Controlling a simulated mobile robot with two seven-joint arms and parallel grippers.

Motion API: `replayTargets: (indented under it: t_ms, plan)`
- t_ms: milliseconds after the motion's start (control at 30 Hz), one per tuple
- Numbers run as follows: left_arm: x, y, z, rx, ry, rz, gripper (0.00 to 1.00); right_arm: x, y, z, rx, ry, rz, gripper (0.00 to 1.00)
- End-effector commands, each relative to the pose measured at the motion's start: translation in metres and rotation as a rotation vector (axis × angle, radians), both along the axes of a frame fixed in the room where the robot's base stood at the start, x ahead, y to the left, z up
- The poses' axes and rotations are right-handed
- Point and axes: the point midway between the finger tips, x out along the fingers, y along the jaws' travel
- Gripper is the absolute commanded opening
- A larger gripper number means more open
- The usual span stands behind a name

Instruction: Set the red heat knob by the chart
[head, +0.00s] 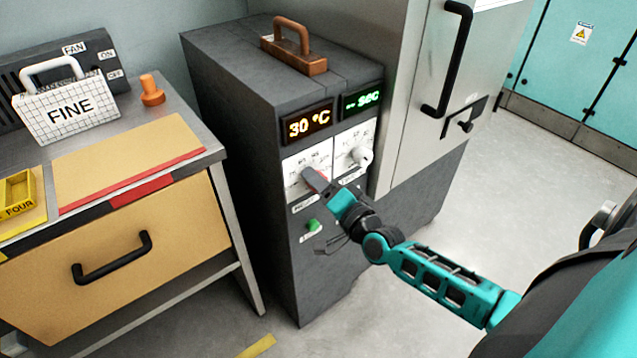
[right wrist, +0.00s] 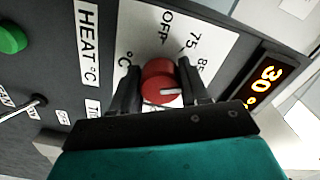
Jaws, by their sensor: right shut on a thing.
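The red heat knob (right wrist: 157,78) sits on a white dial plate in the right wrist view, with "OFF", "75" and a partly hidden number beside it. A white mark on the knob points to the right of that view. My right gripper (head: 322,185) is shut on the knob, one finger on each side. In the head view its fingers mostly hide the knob. A "HEAT °C" label (right wrist: 88,42) lies beside the plate. The orange display (head: 309,123) above reads 30 °C. I cannot pick out a chart for sure. My left gripper is not in view.
A white knob (head: 361,156) sits right of the heat dial, under a green display (head: 362,101). A green button (head: 313,225) is below. A white gridded "FINE" block (head: 68,109) and an orange peg (head: 152,90) stand on the left bench. Open floor lies right.

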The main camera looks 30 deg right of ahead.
Motion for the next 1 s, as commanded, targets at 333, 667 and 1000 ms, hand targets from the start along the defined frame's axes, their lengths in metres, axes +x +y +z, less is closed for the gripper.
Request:
replayTargets:
  t_ms: [333, 667, 1000]
  plan:
    - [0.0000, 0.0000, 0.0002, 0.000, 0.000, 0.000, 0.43, -0.0021, 0.0045, -0.0051, 0.021, 0.015, 0.009, 0.15]
    - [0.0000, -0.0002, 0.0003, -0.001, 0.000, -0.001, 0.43, -0.0019, 0.0036, -0.0043, 0.019, 0.013, 0.007, 0.60]
    - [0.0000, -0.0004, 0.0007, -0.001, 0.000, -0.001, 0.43, -0.0012, 0.0016, -0.0013, 0.018, 0.005, 0.004, 0.69]
